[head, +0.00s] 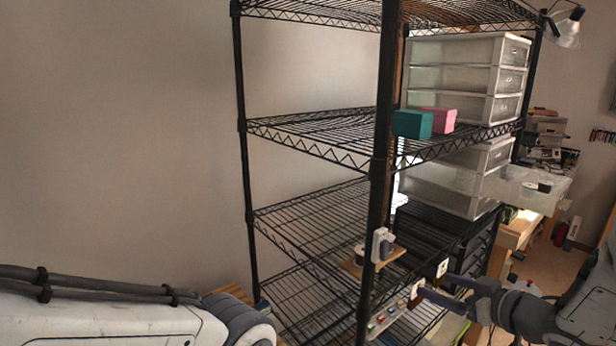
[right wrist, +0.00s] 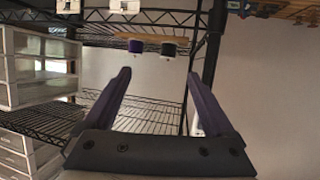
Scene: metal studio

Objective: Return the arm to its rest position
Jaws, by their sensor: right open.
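My right gripper (head: 437,285) comes in from the lower right in the head view, its two dark fingers pointing left toward the black wire shelf rack (head: 318,135). Its fingers are apart, and nothing shows between them. In the right wrist view the same gripper (right wrist: 158,75) shows its two purple-grey fingers spread, with rack shelves and bare wall beyond. My left arm (head: 100,315) crosses the lower left of the head view; its gripper is out of the picture.
A teal box (head: 412,124) and pink box (head: 441,118) sit by white drawers (head: 465,75) on the rack. A small wooden board (head: 378,264) and a strip of coloured buttons (head: 385,318) are near the rack's front post. A cluttered bench (head: 520,230) stands right.

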